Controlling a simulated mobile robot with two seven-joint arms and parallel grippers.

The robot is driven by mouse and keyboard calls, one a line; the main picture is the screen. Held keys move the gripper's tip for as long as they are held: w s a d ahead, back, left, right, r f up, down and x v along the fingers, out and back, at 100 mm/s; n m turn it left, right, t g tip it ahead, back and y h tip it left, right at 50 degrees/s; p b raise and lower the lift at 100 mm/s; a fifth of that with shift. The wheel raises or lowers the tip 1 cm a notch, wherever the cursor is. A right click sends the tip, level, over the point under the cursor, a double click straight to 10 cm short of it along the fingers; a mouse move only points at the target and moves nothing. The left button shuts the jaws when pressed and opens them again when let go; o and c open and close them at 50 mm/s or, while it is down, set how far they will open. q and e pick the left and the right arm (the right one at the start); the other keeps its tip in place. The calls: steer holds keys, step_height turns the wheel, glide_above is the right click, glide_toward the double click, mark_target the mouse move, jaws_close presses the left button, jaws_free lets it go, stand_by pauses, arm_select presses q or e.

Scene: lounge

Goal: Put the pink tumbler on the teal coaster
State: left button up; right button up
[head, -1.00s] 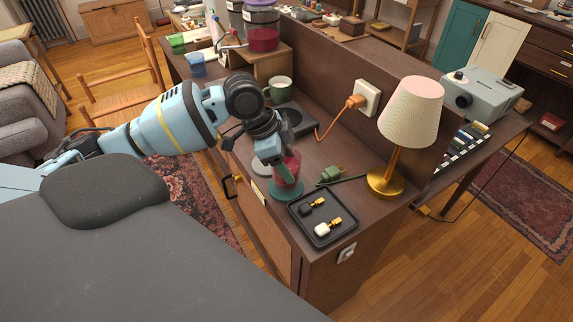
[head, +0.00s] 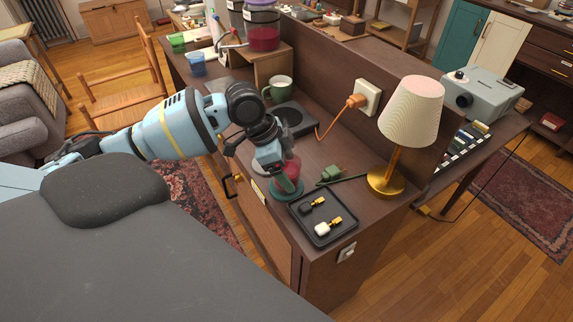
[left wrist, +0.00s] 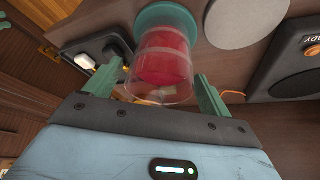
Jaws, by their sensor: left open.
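The pink tumbler (head: 292,170), clear with a red-pink lower part, stands upright on the teal coaster (head: 289,195) near the front edge of the cabinet top. In the left wrist view the tumbler (left wrist: 168,58) has its base within the teal coaster's rim (left wrist: 150,12). My left gripper (head: 282,179) is low at the tumbler and partly hides it in the head view. In the left wrist view its fingers (left wrist: 159,76) are open, one on each side of the tumbler, with gaps visible. My right gripper is not in view.
A pale disc (left wrist: 233,14) lies beside the coaster.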

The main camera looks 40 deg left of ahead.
arm_select(q)
steer(key=p+v, duration=0.1)
steer(key=v, duration=1.1)
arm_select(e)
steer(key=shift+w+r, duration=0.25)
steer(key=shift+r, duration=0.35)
arm_select(q)
steer(key=shift+r, duration=0.1)
